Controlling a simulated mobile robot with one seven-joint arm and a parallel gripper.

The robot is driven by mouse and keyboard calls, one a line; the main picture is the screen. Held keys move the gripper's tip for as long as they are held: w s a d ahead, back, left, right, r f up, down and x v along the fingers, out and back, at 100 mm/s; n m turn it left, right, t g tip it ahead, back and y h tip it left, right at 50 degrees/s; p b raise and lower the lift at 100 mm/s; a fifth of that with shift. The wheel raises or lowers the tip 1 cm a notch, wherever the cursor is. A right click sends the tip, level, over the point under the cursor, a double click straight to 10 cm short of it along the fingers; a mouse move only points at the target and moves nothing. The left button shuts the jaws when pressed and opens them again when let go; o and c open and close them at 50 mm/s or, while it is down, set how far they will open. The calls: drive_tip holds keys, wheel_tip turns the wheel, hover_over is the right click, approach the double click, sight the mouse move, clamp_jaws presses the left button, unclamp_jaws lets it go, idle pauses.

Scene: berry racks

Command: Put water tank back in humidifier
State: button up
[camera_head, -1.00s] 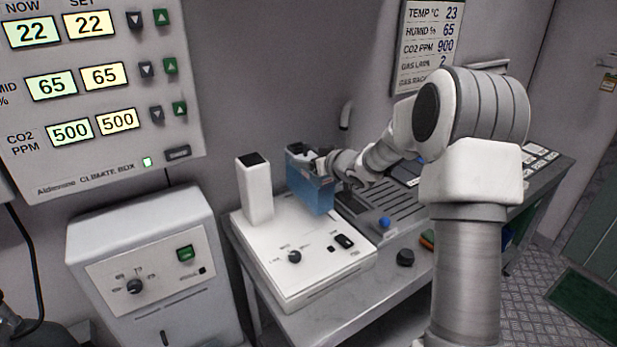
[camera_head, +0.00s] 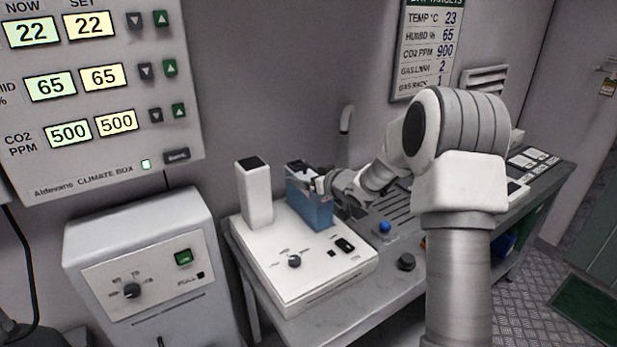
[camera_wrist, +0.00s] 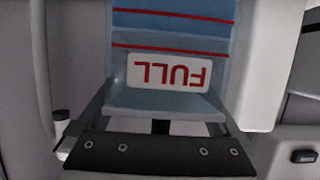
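The water tank (camera_head: 312,212) is a translucent blue box with a dark top, upright at the back right of the white humidifier base (camera_head: 345,280). My gripper (camera_head: 318,184) is shut on the tank's top from the right side. The humidifier's white tower (camera_head: 254,195) stands left of the tank. Whether the tank's bottom touches the base cannot be told.
The humidifier stands on a grey bench (camera_head: 350,318). A blue knob (camera_head: 385,227) and a dark knob (camera_head: 406,262) are right of it. A white unit with a dial (camera_head: 135,265) stands left, and the climate box panel (camera_head: 100,85) hangs above it.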

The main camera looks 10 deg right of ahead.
drive_tip(key=shift+r, duration=0.15)
drive_tip(key=shift+s+d+r, duration=0.1)
drive_tip(key=shift+s+r, duration=0.05)
drive_tip(key=shift+s, duration=0.05)
drive_tip(key=p+v, duration=0.1)
drive_tip(key=v, duration=1)
drive_tip(key=shift+s+p, duration=0.2)
drive_tip(key=shift+p, duration=0.1)
drive_tip(key=shift+d, duration=0.15)
